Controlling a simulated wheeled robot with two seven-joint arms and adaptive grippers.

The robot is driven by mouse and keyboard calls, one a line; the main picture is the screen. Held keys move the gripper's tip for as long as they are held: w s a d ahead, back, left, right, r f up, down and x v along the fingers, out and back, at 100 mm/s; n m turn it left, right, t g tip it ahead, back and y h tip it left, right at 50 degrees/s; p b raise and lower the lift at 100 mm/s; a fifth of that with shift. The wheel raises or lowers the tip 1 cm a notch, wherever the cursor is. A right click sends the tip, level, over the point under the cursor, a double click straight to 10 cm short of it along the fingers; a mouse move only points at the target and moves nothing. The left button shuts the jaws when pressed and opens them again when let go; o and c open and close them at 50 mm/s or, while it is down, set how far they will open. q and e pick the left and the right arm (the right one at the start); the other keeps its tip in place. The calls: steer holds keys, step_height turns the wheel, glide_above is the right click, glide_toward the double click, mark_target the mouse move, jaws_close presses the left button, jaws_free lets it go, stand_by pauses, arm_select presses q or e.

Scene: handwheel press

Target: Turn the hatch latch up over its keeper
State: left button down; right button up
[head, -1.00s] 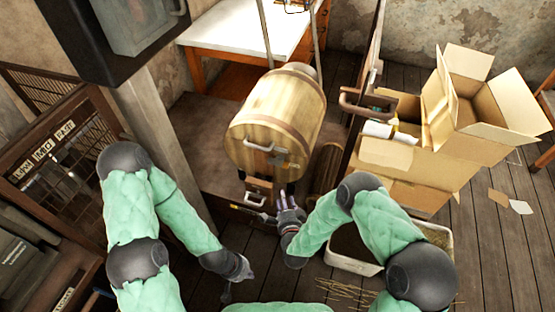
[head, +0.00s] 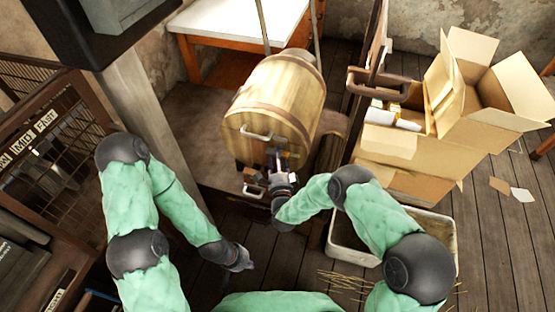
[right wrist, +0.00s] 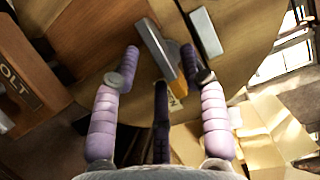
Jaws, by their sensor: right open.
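A wooden barrel with a round front hatch (head: 248,142) lies in the middle of the head view. My right gripper (head: 278,160) is at the lower right of that hatch and hides much of the fittings there. In the right wrist view its purple fingers (right wrist: 160,62) are open. A grey metal bar with an orange-yellow side, apparently the latch (right wrist: 157,48), lies slanted between the fingertips; contact cannot be told. A second grey metal piece (right wrist: 206,32), perhaps the keeper, is on the wood to its right. My left gripper (head: 245,264) hangs low, away from the barrel, its fingers unclear.
A curved handle (head: 262,134) sits on the hatch. A wooden part lettered "OLT" (right wrist: 22,88) is left in the wrist view. Cardboard boxes (head: 405,160) and a pale bin (head: 342,242) stand to the right. A wooden post (head: 150,130) stands left of the barrel.

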steer(key=shift+w, duration=0.8)
steer(key=shift+c, duration=0.3)
